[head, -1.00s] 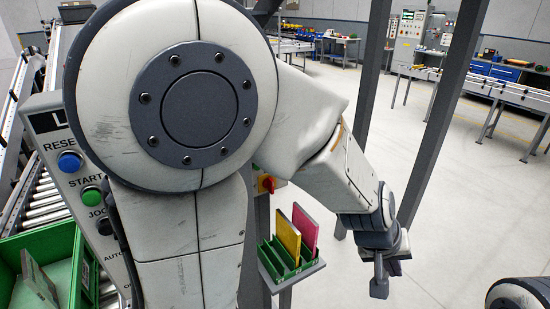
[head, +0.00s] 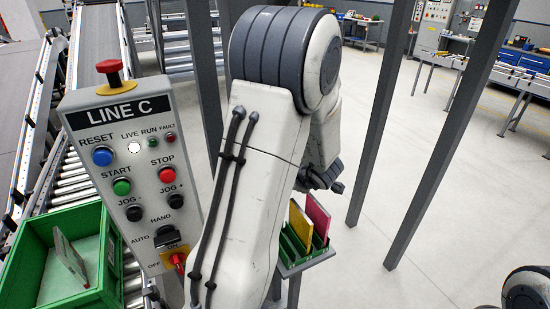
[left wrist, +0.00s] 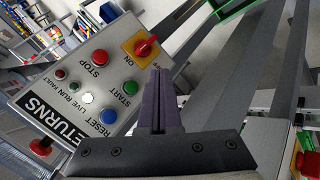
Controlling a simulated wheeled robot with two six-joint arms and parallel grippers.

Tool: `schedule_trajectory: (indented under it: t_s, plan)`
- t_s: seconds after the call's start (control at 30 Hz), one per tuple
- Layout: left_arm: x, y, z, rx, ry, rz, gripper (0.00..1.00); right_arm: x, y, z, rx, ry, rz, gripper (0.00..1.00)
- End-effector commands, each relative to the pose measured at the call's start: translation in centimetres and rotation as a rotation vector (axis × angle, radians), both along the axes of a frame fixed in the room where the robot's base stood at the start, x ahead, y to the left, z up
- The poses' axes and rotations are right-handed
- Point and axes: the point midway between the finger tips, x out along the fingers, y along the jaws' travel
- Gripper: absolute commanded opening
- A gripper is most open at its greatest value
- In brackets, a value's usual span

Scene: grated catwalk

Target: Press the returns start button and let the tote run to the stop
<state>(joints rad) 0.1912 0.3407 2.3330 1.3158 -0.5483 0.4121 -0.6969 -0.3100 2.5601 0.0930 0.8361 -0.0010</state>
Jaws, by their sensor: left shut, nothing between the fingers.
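In the left wrist view, a grey RETURNS panel (left wrist: 70,112) shows tilted, with its green START button (left wrist: 130,88) just left of my left gripper's fingertips (left wrist: 160,75). The fingers are shut and empty; I cannot tell how far they are from the panel. The panel's LIVE lamp (left wrist: 87,97) looks lit white, and RUN and FAULT look dark. The head view shows my left gripper (head: 337,186) small beside my arm, which may hide the RETURNS panel. A green tote (head: 25,270) holding a grey flat piece (head: 70,255) sits on rollers at the left. My right gripper is out of view.
A second panel, LINE C (head: 133,165), stands left of my arm with its own START button (head: 122,187). A green rack (head: 290,262) holds a yellow and a pink piece beside my arm. Grey posts (head: 381,110) stand right; open floor lies beyond.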

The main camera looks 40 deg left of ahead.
Motion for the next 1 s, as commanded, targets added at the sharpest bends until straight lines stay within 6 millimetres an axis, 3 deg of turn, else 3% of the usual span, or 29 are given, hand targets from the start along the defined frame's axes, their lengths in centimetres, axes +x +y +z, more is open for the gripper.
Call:
schedule_trajectory:
  t_s: [0.27,0.7,1.0]
  plan:
    - [0.4,1.0,0.0,0.0,0.001,-0.001,0.0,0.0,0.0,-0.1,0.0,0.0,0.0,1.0]
    - [2.7,6.4,0.1,0.0,0.001,-0.002,0.0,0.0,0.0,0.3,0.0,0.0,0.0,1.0]
    - [3.4,8.0,0.0,0.0,0.001,-0.005,0.0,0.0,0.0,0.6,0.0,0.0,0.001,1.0]
